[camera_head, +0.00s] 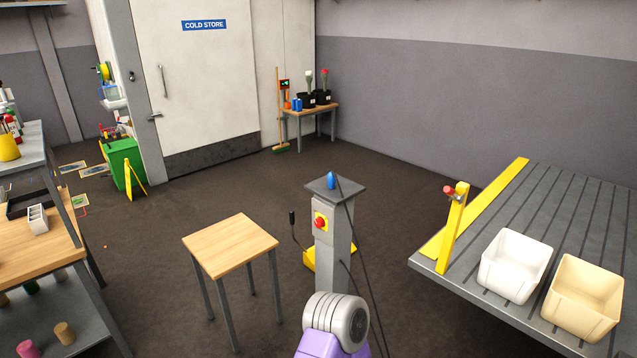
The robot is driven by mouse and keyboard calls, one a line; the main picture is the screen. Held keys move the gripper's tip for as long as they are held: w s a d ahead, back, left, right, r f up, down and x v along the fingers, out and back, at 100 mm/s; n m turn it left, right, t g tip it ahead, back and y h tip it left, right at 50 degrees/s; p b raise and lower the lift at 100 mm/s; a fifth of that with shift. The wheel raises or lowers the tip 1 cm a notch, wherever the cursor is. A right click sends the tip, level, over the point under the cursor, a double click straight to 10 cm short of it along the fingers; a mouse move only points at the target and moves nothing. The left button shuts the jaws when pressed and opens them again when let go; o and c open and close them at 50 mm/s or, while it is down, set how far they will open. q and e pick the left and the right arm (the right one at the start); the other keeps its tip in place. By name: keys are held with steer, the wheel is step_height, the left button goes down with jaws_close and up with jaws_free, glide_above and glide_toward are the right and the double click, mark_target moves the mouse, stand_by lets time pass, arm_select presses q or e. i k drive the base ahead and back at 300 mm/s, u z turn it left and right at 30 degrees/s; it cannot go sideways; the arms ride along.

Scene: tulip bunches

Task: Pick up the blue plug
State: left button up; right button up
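A small blue upright piece with a rounded top (331,180), which looks like the blue plug, stands on the flat grey top of a post (320,188) near the middle of the view. It is small, so its exact shape is hard to tell. Neither of my grippers is in view. A grey and purple part of my own body shows at the bottom centre, in front of the post's foot.
A small wooden table (230,245) stands bare left of the post. A red button (320,222) and dark cables are on the post. A slatted grey table (560,215) at right holds a white bin (515,265) and a cream bin (582,297).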

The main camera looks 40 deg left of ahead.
mark_target(332, 180)
steer(key=u, duration=1.6)
steer(key=i, duration=0.55)
steer(key=u, duration=0.35)
steer(key=i, duration=2)
steer(key=z, duration=0.3)
